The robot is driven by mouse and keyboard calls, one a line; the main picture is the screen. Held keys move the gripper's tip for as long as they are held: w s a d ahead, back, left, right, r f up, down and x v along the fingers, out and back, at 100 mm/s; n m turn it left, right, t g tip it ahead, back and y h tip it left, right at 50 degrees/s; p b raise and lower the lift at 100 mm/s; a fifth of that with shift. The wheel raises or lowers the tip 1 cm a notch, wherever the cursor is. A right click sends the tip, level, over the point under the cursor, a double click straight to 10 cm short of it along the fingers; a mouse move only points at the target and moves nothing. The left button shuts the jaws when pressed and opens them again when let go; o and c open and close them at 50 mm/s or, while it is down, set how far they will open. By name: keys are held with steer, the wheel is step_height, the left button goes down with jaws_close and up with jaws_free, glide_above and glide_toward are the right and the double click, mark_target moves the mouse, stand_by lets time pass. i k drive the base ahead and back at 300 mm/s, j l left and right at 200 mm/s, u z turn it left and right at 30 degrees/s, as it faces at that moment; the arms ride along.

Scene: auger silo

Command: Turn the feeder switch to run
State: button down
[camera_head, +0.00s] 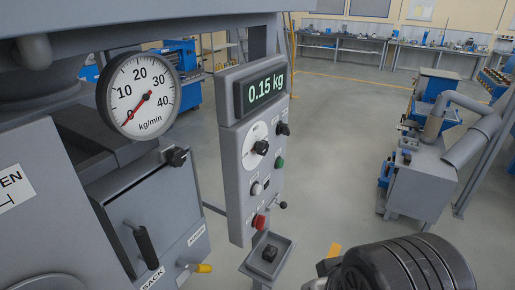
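The grey control panel (238,205) stands upright at the centre. Its display (265,88) reads 0.15 kg. Below the display are a round white dial with a black knob (261,147), another black knob (283,128), a green button (280,162), a small light-and-dark control (257,188), a small black-ended lever (282,205) and a red button (260,222). The panel labels are too small to read, so I cannot tell which control is the feeder switch or its setting. A dark ribbed part of my arm shows at lower right; my gripper's fingers are not visible.
A kg/min gauge (145,88) at left has its red needle near 0. A black handle (141,244), a yellow-ended lever (202,268) and a small tray (279,245) holding a black block sit lower. A grey machine (422,178) stands right; open floor lies between.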

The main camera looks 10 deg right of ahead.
mark_target(283, 128)
steer(key=i+l, duration=0.15)
steer(key=i, duration=0.35)
steer(key=i+l+z, duration=0.15)
steer(key=i, duration=0.35)
